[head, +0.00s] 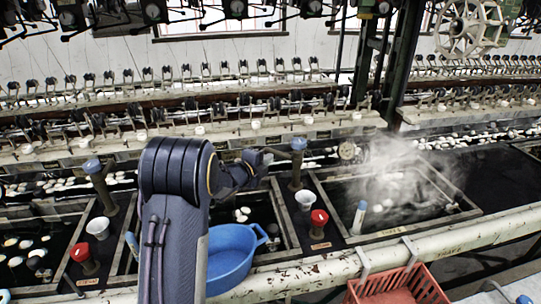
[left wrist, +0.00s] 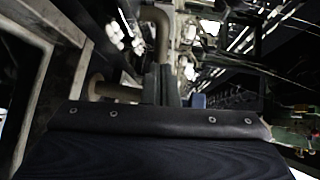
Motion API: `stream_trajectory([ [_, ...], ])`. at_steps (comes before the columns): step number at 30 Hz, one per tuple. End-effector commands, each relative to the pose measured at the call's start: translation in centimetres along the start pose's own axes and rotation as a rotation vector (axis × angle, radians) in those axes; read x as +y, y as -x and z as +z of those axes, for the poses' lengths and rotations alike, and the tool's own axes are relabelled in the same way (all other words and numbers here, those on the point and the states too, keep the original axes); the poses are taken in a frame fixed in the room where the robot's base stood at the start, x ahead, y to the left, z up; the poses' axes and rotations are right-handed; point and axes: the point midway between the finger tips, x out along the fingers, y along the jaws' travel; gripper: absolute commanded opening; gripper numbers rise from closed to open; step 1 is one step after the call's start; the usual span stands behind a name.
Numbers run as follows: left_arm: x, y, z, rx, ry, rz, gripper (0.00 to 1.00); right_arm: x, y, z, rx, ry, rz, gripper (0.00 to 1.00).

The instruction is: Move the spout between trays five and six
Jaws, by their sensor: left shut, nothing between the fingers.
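A brown standpipe with a blue cap (head: 298,165) stands on the divider between the middle tray (head: 284,222) and the steaming right tray (head: 330,212). My left gripper (head: 262,158) is just left of its top, shut and empty. In the left wrist view, the closed fingers (left wrist: 160,84) point at a bent brown pipe (left wrist: 162,35), which looks like the spout. I cannot tell whether they touch it. A blue cap (left wrist: 198,101) shows beside the fingers. The tray number labels are too small to read. My right gripper is not in view.
A blue basin (head: 232,262) hangs at the front, right of my forearm. Another blue-capped pipe (head: 97,180) is at left. A front rail (head: 330,268) and red crate (head: 400,288) lie nearer.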

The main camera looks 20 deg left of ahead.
Motion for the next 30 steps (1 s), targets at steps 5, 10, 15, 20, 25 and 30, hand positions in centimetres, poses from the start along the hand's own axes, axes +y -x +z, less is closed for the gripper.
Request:
stream_trajectory([
  [5,0.0,-2.0,0.1,-0.001,0.0,0.001,0.0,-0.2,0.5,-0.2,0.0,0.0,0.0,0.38],
  [10,0.0,-2.5,0.1,-0.002,0.001,0.0,0.0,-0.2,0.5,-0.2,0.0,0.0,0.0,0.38],
  [15,0.0,-2.5,0.1,-0.002,0.002,0.0,0.0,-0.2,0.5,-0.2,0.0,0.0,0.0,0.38],
  [20,0.0,-2.5,0.1,0.0,0.001,0.0,0.0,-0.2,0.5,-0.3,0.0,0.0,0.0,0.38],
  [25,-0.2,-2.7,0.3,0.029,-0.004,-0.001,0.0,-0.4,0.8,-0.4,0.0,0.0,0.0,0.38],
  [30,-0.3,-3.2,0.9,0.104,-0.02,0.0,0.0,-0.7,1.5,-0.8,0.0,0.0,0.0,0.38],
])
